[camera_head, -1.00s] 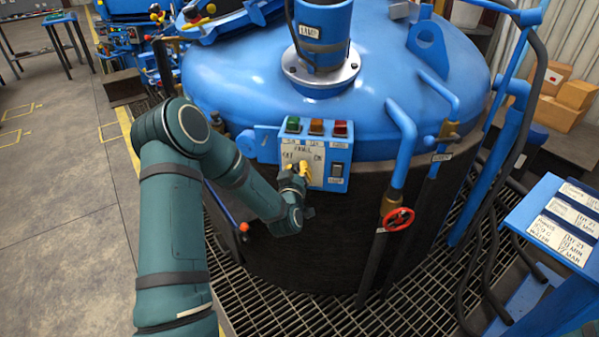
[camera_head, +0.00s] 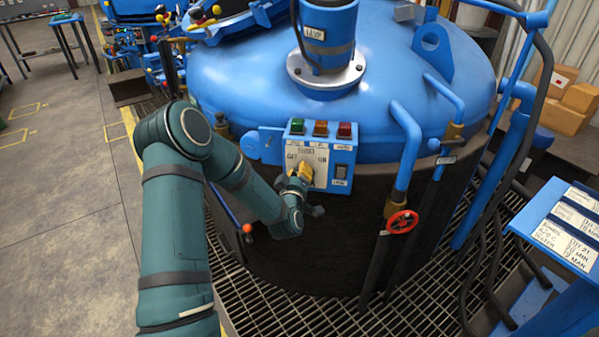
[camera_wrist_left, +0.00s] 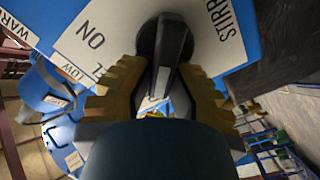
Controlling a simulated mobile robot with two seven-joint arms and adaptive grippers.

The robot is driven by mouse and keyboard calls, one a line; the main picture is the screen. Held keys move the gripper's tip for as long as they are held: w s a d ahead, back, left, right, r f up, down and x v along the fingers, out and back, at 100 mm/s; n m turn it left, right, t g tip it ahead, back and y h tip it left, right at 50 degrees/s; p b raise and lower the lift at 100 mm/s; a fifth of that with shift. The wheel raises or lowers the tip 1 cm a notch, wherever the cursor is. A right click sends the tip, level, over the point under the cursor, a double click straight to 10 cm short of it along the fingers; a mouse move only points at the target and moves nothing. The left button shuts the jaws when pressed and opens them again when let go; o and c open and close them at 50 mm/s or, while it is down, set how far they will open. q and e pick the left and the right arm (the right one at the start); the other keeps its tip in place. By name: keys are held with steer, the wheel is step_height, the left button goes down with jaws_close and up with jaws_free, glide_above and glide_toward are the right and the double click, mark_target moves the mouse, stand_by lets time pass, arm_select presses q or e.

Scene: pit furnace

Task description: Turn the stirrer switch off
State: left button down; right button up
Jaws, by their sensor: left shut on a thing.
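The stirrer switch is a black knob (camera_wrist_left: 172,42) on a white plate, with part of the word "STIRR" to its right and "ON" to its left in the left wrist view. My left gripper (camera_wrist_left: 168,88) has its yellow fingers on both sides of the knob's bar and is shut on it. In the head view my left gripper (camera_head: 299,175) is at the lower left of the blue control panel (camera_head: 322,128) and hides the knob. The "OFF" and "ON" labels are left and right above the gripper. My right gripper is out of view.
The panel has green (camera_head: 297,126), amber (camera_head: 320,128) and red (camera_head: 344,130) lamps and a black rocker switch (camera_head: 341,172). It sits on the large blue-lidded furnace (camera_head: 245,80). A red valve wheel (camera_head: 402,222) and pipes stand to the right.

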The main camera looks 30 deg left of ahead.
arm_select(q)
steer(key=c, duration=0.9)
jaws_free()
steer(key=shift+s, duration=0.1)
steer(key=v, duration=1.1)
steer(key=shift+s+d, duration=0.25)
steer(key=shift+s, duration=0.1)
